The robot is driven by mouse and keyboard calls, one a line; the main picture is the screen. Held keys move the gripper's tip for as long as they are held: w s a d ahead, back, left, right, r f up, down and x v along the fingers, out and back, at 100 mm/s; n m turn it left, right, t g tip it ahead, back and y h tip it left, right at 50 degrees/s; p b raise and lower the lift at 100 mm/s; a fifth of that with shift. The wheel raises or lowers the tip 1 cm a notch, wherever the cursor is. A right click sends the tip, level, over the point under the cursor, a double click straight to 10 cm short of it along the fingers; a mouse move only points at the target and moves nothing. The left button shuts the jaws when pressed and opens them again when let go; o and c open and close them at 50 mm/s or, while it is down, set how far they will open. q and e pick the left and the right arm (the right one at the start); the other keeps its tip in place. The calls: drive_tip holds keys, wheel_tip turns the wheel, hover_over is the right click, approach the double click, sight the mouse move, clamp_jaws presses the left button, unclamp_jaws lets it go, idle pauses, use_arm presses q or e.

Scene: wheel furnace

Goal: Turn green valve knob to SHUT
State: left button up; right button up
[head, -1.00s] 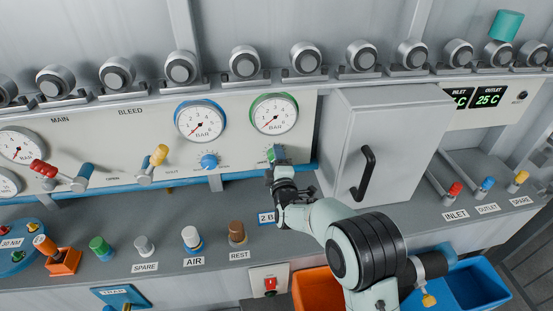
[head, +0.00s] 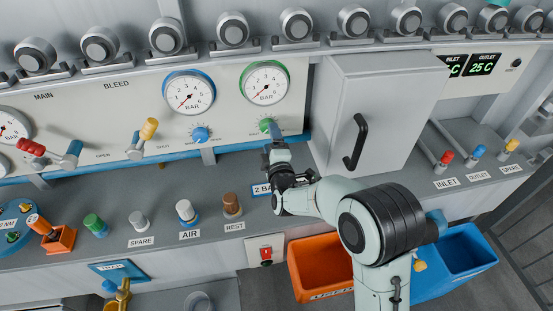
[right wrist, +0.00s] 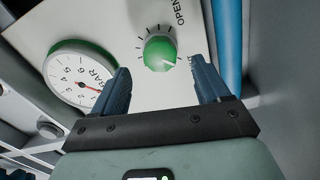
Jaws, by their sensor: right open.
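The green valve knob (head: 266,125) sits on the pale panel below the green-rimmed gauge (head: 265,82). In the right wrist view the knob (right wrist: 160,50) is round, with a white mark toward its lower right. The word OPEN is printed at its upper right; a second label at its right is partly hidden by a finger. My right gripper (head: 274,132) is at the knob in the head view. In the right wrist view its blue fingers (right wrist: 160,67) are open, one on each side below the knob, with nothing between them. Whether they touch it I cannot tell. My left gripper is not in view.
A grey cabinet (head: 385,110) with a black handle stands close to the right of the knob. A blue knob (head: 200,134) and a yellow-tipped lever (head: 148,130) are to the left. A blue pipe (right wrist: 228,45) runs close to the right finger. Several coloured knobs line the ledge below.

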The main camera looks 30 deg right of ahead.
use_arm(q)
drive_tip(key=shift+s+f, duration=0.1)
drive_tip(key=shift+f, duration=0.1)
use_arm(e)
drive_tip(key=v, duration=0.8)
drive_tip(key=shift+s, duration=0.35)
drive_tip(key=shift+a, duration=0.1)
